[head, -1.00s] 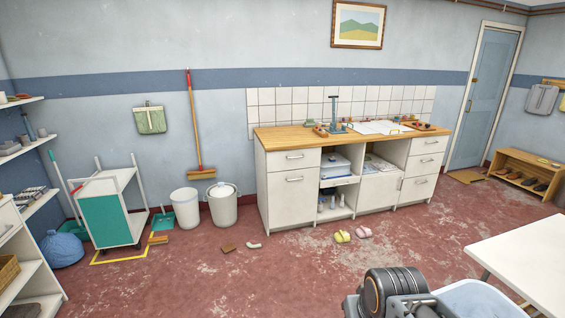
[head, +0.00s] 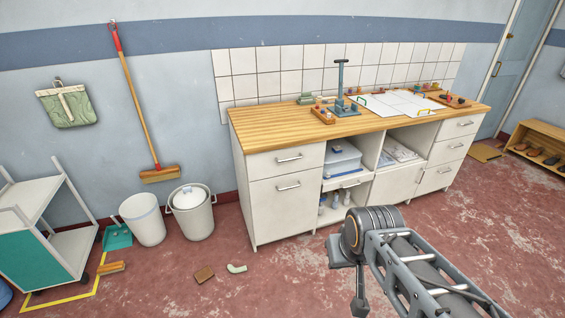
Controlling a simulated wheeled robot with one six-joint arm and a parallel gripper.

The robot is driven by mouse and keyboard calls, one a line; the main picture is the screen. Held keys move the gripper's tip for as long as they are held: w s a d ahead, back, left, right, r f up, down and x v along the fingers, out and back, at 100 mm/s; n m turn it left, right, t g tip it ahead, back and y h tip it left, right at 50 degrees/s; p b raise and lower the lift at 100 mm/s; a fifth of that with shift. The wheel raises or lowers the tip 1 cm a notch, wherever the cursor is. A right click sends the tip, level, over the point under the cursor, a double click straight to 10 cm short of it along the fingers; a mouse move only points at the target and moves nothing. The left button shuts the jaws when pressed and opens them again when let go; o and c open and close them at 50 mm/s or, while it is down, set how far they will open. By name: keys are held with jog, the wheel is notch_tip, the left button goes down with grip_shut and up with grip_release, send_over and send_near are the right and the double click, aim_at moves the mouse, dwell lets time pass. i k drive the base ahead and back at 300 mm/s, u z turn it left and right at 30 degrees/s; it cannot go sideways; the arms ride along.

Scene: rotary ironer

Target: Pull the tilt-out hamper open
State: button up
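The tall white front panel (head: 285,215) at the left end of the counter unit, below a drawer, looks like the tilt-out hamper. It sits flush with the unit, shut, with a horizontal metal bar handle (head: 288,187) near its top. My gripper (head: 350,278) is in front of the unit, to the right of the panel and lower in the picture, apart from the handle.
A lidded bin (head: 192,215) and an open white bin (head: 143,222) stand left of the unit. A brown block (head: 204,274) and a pale curved piece (head: 236,268) lie on the floor before it. Some floor directly before the panel is clear.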

aim_at(284, 206)
jog(key=i, duration=1.3)
jog(key=z, duration=1.95)
jog(key=i, duration=0.5)
jog(key=u, duration=3.3)
